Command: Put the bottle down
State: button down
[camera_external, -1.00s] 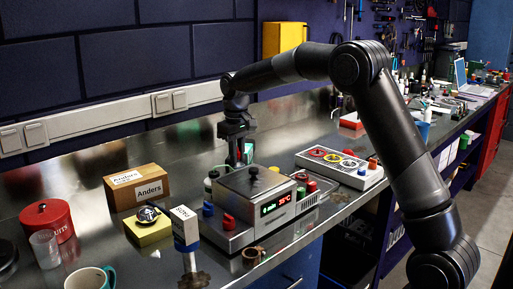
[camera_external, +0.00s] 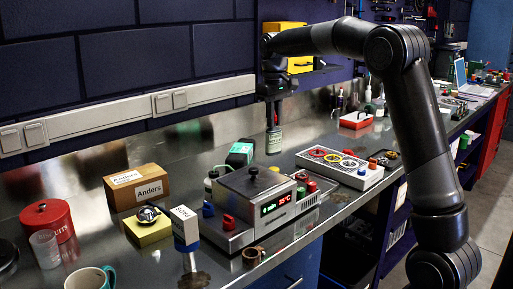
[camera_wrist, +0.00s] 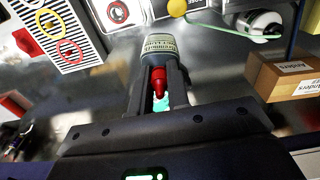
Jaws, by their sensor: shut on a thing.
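The bottle has a grey-green body with a printed label. The wrist view shows the bottle (camera_wrist: 160,47) beyond the fingers, with its red cap between the fingertips (camera_wrist: 158,85) of my gripper. I cannot tell whether its base touches the bench (camera_external: 318,128).
The heating device (camera_external: 254,190) with a lit display stands in front. A panel with coloured rings (camera_external: 340,166) lies to the right. The Anders box (camera_external: 136,187) stands left. Bare bench lies around the bottle.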

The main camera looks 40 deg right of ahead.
jog(key=shift+s+d+r, duration=0.15)
jog(key=shift+s+d, duration=0.1)
jog(key=shift+d, duration=0.35)
jog(key=s+d+f+m, duration=0.1)
jog(key=s+d+m, duration=0.1)
jog(key=s+d, duration=0.5)
jog(key=s+d+f+m, duration=0.2)
jog(key=s+d, duration=0.5)
jog(key=d, duration=0.6)
jog(key=s+d+f+m, duration=0.1)
jog(key=s+d+m, duration=0.3)
jog(key=s+d, duration=0.3)
jog(key=d, duration=0.3)
jog(key=shift+s+d+f, duration=0.2)
jog(key=shift+s, duration=0.05)
jog(key=shift+r, duration=0.1)
notch_tip(320, 180, up, 7)
jog(key=n, duration=1)
send_over(275, 148)
jog(key=w+d, duration=0.1)
jog(key=d, duration=0.1)
jog(key=shift+w+a, duration=0.1)
notch_tip(275, 148, down, 9)
jog(key=shift+a+f, duration=0.1)
jog(key=shift+a, duration=0.05)
jog(key=shift+f, duration=2.05)
